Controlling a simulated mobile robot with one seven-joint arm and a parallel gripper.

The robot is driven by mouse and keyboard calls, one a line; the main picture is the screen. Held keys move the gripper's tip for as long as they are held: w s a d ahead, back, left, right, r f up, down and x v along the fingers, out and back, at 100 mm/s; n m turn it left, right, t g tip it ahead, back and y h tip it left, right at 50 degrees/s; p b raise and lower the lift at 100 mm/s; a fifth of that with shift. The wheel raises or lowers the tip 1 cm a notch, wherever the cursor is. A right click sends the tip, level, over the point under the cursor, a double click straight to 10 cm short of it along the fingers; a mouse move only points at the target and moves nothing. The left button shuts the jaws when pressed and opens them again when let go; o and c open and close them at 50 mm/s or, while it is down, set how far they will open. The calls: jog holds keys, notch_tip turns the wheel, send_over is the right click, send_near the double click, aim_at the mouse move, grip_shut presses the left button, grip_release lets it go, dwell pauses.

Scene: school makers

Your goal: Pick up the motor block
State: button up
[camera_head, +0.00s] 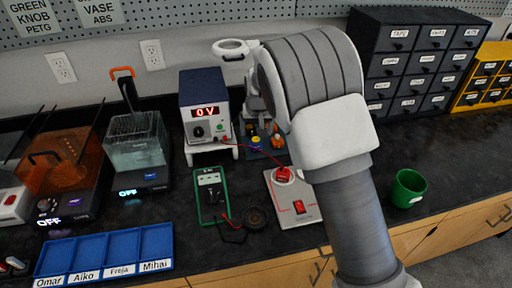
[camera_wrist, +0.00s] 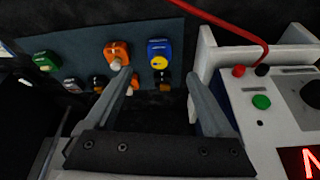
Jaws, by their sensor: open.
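Several small coloured blocks stand on a dark blue-grey board (camera_wrist: 185,35) in the wrist view. They include a blue block with a yellow round part (camera_wrist: 159,54), an orange block with a pale knob (camera_wrist: 117,54) and a green block (camera_wrist: 46,61). Their labels are too small to read, so I cannot tell which is the motor block. My gripper (camera_wrist: 160,76) is open and empty, its fingertips just in front of the orange and blue blocks. In the head view, the board (camera_head: 262,155) is partly hidden by my arm.
The power supply (camera_head: 203,112) reads 0 V and stands left of the board; it is close on the right in the wrist view (camera_wrist: 262,122). A multimeter (camera_head: 211,190), grey switch panel (camera_head: 296,205), blue labelled tray (camera_head: 105,252), green cup (camera_head: 408,188) and drawer cabinet (camera_head: 422,55) stand around.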

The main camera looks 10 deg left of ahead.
aim_at(256, 140)
jog(key=b+x, duration=0.1)
jog(key=x, duration=0.7)
jog(key=shift+d, duration=0.1)
grip_shut()
jog(key=shift+r, duration=0.2)
